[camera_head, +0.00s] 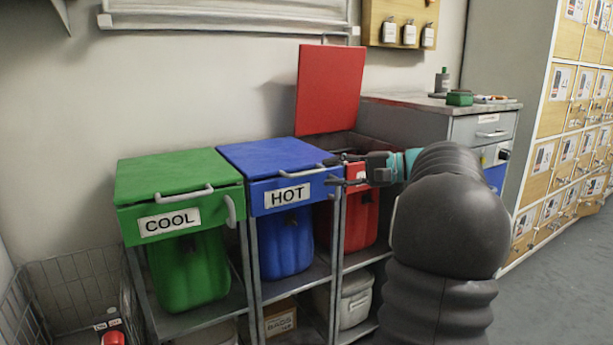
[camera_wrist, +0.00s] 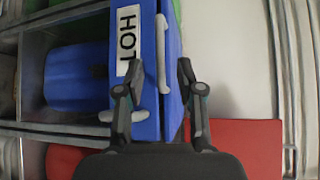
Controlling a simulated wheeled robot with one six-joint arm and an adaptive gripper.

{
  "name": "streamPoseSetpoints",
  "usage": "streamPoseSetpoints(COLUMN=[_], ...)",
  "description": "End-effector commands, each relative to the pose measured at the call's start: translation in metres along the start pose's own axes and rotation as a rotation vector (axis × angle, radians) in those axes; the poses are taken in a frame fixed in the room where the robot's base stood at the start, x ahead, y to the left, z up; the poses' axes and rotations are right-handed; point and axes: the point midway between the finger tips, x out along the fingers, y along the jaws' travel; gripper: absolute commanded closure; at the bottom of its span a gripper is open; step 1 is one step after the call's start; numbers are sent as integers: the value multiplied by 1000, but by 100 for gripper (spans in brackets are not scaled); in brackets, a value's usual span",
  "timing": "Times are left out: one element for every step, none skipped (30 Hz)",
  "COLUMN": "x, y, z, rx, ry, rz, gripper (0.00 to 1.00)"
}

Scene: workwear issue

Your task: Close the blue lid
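The blue lid (camera_head: 272,154) lies flat, or nearly so, over the blue bin front labelled HOT (camera_head: 290,195). A pale handle (camera_head: 293,173) runs along the lid's front edge; it also shows in the wrist view (camera_wrist: 162,55). My gripper (camera_head: 337,170) is at the right front corner of the blue unit. In the wrist view my gripper (camera_wrist: 154,80) has its fingers spread apart, with the blue front and lid edge beyond them and nothing held. I cannot tell whether a finger touches the lid or handle.
The green lid (camera_head: 178,173) of the COOL bin lies flat to the left. A red lid (camera_head: 330,88) stands upright behind my gripper. A grey cabinet (camera_head: 485,132) is at the right and a wire basket (camera_head: 75,290) at lower left.

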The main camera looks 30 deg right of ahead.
Motion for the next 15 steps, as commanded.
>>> streamPoseSetpoints(x=[11,16,24,28,33,39,43,47,52,55,57,60,62,63,65], y=[1,1,0,0,0,0,0,0,0,0,0,0,0,0,0], z=[1,1,1,1,1,1,1,0,1,1,0,0,0,0,0], rx=[0,-1,-1,-1,-1,-1,-1,-1,-1,-1,-1,0,0,0,0], ry=[-3,-3,-4,-3,-2,-3,-2,-1,-2,-2,-1,0,0,1,0], rz=[0,0,0,0,0,1,1,1,1,1,1,1,1,1,1], gripper=[63,63,63,63,63,63,63,63,63,63,63,63,63,63,63])
